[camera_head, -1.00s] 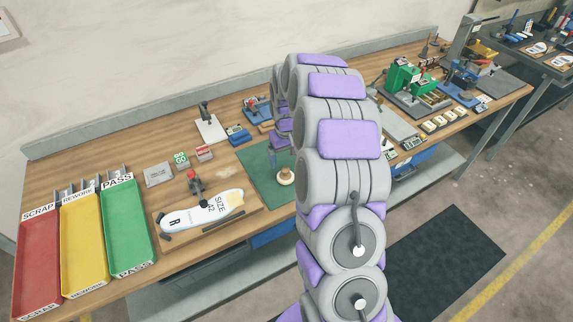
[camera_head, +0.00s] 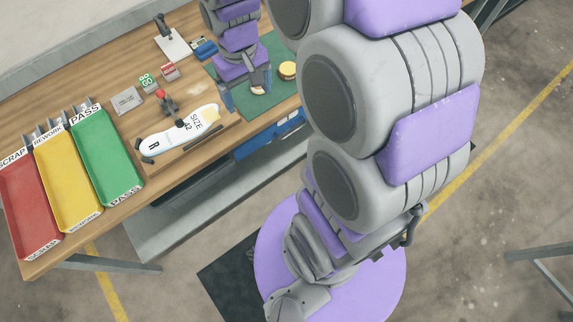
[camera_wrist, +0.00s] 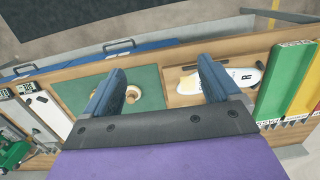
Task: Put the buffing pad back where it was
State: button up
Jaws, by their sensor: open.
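A small round cream piece, probably the buffing pad (camera_head: 259,91), stands on the green mat (camera_head: 283,104). It also shows in the wrist view (camera_wrist: 132,93), beside the inner side of one finger. My gripper (camera_head: 247,92) is over the mat's edge near the insole board, its fingers pointing down. In the wrist view my gripper (camera_wrist: 161,68) is open, with nothing held between its fingers.
The insole (camera_head: 180,134) lies on a wooden board left of my gripper, with a red clamp (camera_head: 165,103) behind it. Red (camera_head: 30,205), yellow (camera_head: 68,180) and green (camera_head: 107,158) trays stand at the far left. A white plate (camera_head: 172,45) stands behind.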

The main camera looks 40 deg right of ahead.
jog(key=s+a, duration=0.2)
jog(key=s, duration=0.8)
jog(key=s+a+r+g, duration=0.1)
jog(key=s+a, duration=0.1)
jog(key=s, duration=0.9)
jog(key=shift+r, duration=0.2)
jog(key=shift+c, duration=0.2)
